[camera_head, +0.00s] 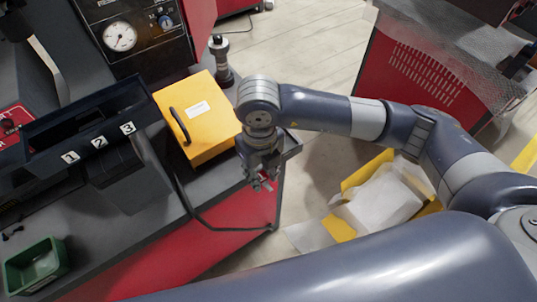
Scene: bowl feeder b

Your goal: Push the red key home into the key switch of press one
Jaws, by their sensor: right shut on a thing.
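My right gripper (263,182) points down beside the right edge of the grey bench, to the right of the yellow box. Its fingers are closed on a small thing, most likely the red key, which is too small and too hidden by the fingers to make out. I cannot make out the key switch of press one for certain. A dark panel (133,62) at the top left carries a round white gauge (120,36) and a small blue knob (165,21). The gripper is apart from this panel. My left gripper is not in view.
A yellow box (203,128) with a black handle stands on the bench (112,228). A black rack (84,128) numbered 1, 2, 3 lies left of it. A green bin (36,266) is at lower left. A yellow crate (343,229) with white contents is on the floor.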

